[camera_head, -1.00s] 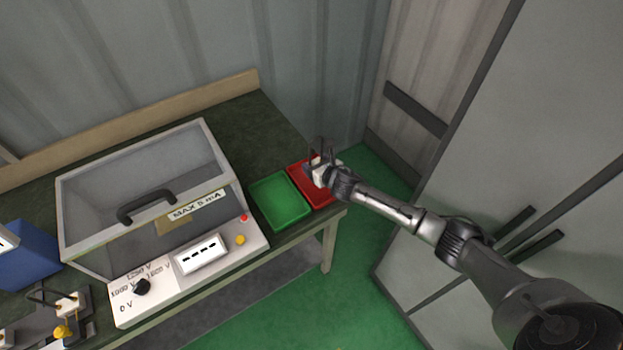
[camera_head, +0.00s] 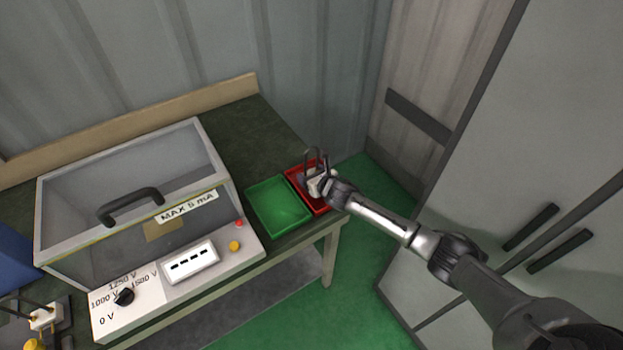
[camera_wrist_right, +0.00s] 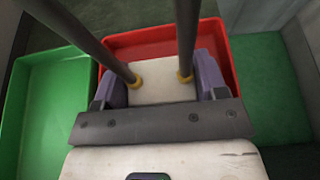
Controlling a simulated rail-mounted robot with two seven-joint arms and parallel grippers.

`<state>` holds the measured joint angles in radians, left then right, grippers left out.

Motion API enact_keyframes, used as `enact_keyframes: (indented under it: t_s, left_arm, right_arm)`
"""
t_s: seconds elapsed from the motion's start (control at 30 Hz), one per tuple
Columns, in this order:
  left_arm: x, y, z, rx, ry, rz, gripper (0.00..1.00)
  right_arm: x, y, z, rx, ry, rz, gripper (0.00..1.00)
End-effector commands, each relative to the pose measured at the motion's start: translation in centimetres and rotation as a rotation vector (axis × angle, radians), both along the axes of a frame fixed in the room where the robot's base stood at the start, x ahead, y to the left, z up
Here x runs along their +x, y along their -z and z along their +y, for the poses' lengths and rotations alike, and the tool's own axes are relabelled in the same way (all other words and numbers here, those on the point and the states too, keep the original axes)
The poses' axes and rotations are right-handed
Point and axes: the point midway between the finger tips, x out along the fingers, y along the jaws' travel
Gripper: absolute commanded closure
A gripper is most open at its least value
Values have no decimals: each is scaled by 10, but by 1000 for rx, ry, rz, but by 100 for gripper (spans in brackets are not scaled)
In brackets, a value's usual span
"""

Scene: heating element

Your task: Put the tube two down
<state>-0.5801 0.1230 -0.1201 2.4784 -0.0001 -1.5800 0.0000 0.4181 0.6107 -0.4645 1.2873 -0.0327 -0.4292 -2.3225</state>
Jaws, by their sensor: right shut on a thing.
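Tube two (camera_head: 315,157) is a dark U-shaped rod on a white block, its loop upward. In the right wrist view its two dark rods (camera_wrist_right: 187,40) end in yellow collars on the white block (camera_wrist_right: 162,90). My right gripper (camera_head: 314,184) is shut on this block, with its purple fingers on both sides in the wrist view (camera_wrist_right: 160,84). The gripper and tube are over the red tray (camera_head: 325,207). I cannot tell whether the block touches the tray's floor. My left gripper is not in view.
A green tray (camera_head: 277,207) stands directly left of the red one, empty. A clear-lidded test box (camera_head: 135,190) with a dial stands further left. White and yellow fittings (camera_head: 45,318) sit at the lower left. The bench's right edge is close to the red tray.

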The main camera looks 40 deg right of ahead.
Motion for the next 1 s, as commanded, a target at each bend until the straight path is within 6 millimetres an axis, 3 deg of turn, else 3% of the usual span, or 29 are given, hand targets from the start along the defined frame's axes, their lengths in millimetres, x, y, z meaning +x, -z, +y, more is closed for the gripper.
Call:
enact_keyframes:
  t_s: [0.37, 0.4, 0.63, 1.0]
  left_arm:
    - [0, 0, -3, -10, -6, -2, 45]
    - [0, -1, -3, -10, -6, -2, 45]
    - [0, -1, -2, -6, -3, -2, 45]
    - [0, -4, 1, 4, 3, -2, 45]
  right_arm:
    - [0, 1, 0, 0, 0, -2, 63]
    - [0, 2, 0, 0, 0, -1, 32]
    - [0, 2, 0, 0, 0, -1, 10]
    - [-3, -3, 0, -1, 0, 0, 9]
